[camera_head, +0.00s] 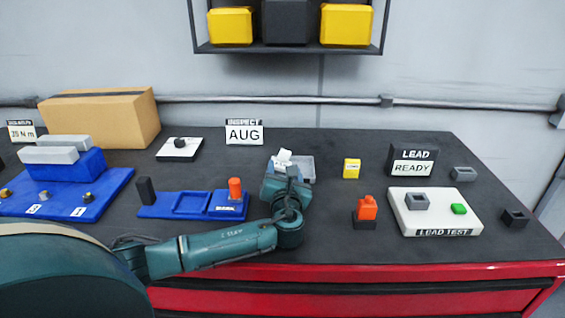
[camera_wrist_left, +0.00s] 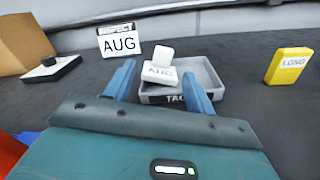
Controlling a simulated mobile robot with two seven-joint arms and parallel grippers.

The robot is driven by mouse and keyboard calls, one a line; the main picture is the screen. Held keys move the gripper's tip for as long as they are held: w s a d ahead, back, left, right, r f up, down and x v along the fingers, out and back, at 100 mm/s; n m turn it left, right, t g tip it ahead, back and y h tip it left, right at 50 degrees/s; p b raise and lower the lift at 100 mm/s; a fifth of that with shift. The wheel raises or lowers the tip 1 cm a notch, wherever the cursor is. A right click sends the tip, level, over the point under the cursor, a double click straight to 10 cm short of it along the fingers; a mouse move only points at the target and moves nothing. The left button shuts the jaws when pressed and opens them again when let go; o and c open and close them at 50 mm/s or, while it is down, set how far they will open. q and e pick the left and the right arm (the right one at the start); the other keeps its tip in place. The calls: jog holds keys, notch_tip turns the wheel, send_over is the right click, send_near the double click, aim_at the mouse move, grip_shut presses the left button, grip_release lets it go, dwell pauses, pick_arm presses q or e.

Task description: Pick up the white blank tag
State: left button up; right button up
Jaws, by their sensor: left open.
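A grey tray (camera_head: 305,166) sits on the dark bench just beyond my left gripper. The wrist view shows the tray (camera_wrist_left: 207,75) with "TAG" lettering on its front, partly covered by a finger. White pieces (camera_head: 283,158) are at its left side. In the wrist view, one white tag (camera_wrist_left: 160,74) bears "AUG" lettering, and a smaller plain white piece (camera_wrist_left: 163,54) shows above it. Whether they are joined is unclear. My left gripper (camera_wrist_left: 158,70) is open, its blue fingers either side of the lettered tag in the picture. Contact cannot be judged. My right gripper is out of view.
An "INSPECT AUG" sign (camera_head: 244,133) stands behind. A yellow "LONG" block (camera_head: 351,168) and an orange-topped piece (camera_head: 366,210) are to the right. A white "LEAD TEST" board (camera_head: 435,213) lies farther right.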

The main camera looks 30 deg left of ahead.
aim_at(287, 157)
pick_arm(q)
jog(key=shift+w+a, duration=0.3)
jog(key=shift+w, duration=0.25)
jog(key=b+x, duration=0.1)
jog(key=x, duration=0.1)
jog(key=b+x, duration=0.2)
jog(key=shift+w+d, duration=0.3)
jog(key=shift+w+a+r+b, duration=0.1)
jog(key=shift+w+a+b, duration=0.15)
jog(key=shift+b, duration=0.1)
jog(key=shift+w+r, duration=0.15)
jog(key=shift+c, duration=1)
jog(key=c, duration=0.8)
jog(key=shift+c, duration=0.8)
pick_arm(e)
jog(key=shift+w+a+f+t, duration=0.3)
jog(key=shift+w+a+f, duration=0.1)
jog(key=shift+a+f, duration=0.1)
